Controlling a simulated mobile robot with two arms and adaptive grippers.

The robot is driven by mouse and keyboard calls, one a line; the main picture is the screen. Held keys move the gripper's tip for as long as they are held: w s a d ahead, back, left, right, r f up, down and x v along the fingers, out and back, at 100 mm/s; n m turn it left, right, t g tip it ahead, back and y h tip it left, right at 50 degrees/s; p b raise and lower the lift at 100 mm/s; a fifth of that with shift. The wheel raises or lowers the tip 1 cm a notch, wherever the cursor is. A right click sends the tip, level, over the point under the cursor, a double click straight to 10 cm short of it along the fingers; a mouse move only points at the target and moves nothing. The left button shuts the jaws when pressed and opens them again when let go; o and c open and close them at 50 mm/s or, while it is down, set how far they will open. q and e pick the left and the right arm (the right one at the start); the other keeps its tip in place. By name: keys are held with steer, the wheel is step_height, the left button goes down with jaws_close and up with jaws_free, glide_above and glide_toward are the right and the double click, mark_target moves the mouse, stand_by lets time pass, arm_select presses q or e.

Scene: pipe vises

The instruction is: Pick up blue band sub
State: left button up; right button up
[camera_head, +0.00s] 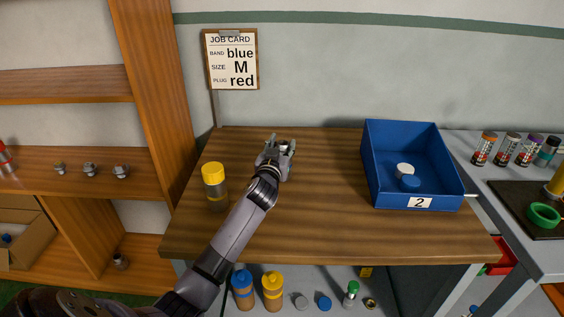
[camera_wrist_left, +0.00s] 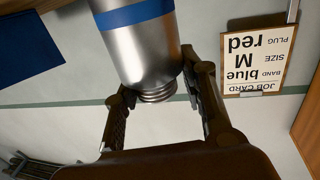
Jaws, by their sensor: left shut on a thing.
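The blue band sub is a silver metal cylinder (camera_wrist_left: 138,50) with a blue band and a threaded end, seen in the left wrist view. My left gripper (camera_wrist_left: 160,84) is shut on it near the threaded end, with one finger on each side. In the head view my left gripper (camera_head: 279,147) is over the back middle of the wooden table, and the sub is mostly hidden by it. The job card (camera_head: 231,60) on the wall reads band blue, size M, plug red. My right gripper is not in view.
A yellow-capped jar (camera_head: 214,187) stands on the table left of my arm. A blue bin (camera_head: 376,165) marked 2 holds a white and a blue cap at the right. Several banded cylinders (camera_head: 507,150) stand on the right bench. The table's front middle is clear.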

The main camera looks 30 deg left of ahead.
arm_select(q)
steer(key=shift+d, duration=0.1)
jaws_close()
steer(key=shift+w+r, duration=0.1)
steer(key=shift+r, duration=0.05)
stand_by(0.3)
